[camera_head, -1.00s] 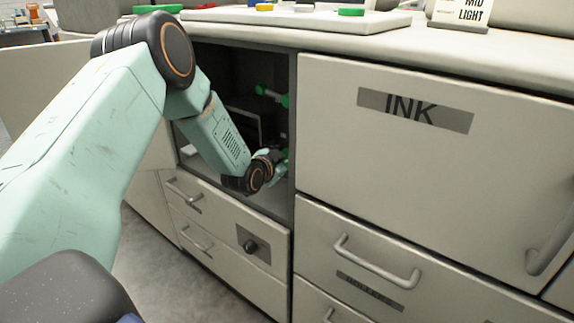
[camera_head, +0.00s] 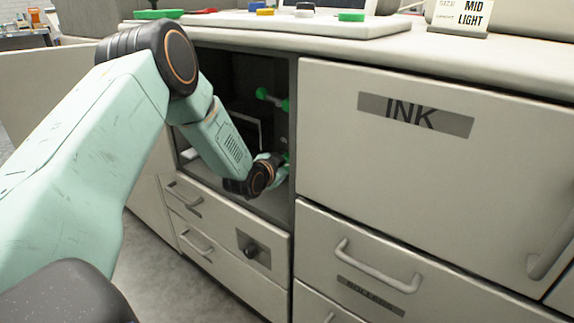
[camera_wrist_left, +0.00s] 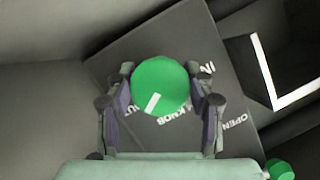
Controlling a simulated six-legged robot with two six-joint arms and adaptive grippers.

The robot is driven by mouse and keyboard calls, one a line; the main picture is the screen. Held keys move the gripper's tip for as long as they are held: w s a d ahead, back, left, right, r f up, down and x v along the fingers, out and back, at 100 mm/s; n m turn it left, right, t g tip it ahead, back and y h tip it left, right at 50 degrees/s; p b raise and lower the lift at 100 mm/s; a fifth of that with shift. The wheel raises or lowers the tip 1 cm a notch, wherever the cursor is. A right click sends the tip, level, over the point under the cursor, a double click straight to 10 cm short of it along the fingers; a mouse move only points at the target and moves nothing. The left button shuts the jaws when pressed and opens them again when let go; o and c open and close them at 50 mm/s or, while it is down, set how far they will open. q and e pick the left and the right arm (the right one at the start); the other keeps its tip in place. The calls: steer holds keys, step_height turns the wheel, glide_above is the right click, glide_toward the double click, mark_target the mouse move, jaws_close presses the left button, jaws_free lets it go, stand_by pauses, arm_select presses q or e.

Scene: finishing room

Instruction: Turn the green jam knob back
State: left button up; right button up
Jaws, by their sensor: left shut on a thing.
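The round green knob (camera_wrist_left: 160,84) with a white pointer mark sits on a dark label plate (camera_wrist_left: 125,62) in the left wrist view. The mark points down and slightly left. Partly hidden lettering around it includes "IN" and "KNOB". My left gripper (camera_wrist_left: 162,97) has a finger on each side of the knob and is shut on it. In the head view my left gripper (camera_head: 277,168) reaches inside the open cabinet, by its right wall, and mostly hides the knob. My right gripper is not in view.
A green-ended bar (camera_head: 271,99) is higher in the cabinet (camera_head: 225,70). Another green piece (camera_wrist_left: 280,170) shows at the wrist view's lower right. Closed drawers (camera_head: 230,235) lie below, and the closed INK front (camera_head: 430,170) is to the right.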

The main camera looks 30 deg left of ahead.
arm_select(q)
steer(key=shift+n+h, duration=0.7)
steer(key=shift+n, duration=0.1)
steer(key=n+h, duration=0.1)
steer(key=n, duration=0.1)
steer(key=shift+n+h, duration=0.4)
steer(key=n+h+p, duration=0.1)
steer(key=n+h, duration=0.1)
steer(key=n, duration=0.1)
steer(key=shift+d+n+h, duration=0.1)
steer(key=shift+n+h, duration=0.3)
steer(key=shift+n+h+p, duration=0.3)
steer(key=shift+n+h, duration=0.3)
steer(key=shift+n, duration=0.4)
steer(key=n+h, duration=0.1)
steer(key=n, duration=0.1)
steer(key=shift+d+n+t+b, duration=0.1)
steer(key=shift+n+t+b, duration=0.3)
steer(key=shift+n+t+h+b, duration=0.4)
steer(key=shift+n+h+b, duration=0.3)
steer(key=shift+n, duration=0.5)
steer(key=shift+r+n+t+b, duration=0.1)
steer(key=shift+n+t+b, duration=0.25)
steer(key=shift+n, duration=0.65)
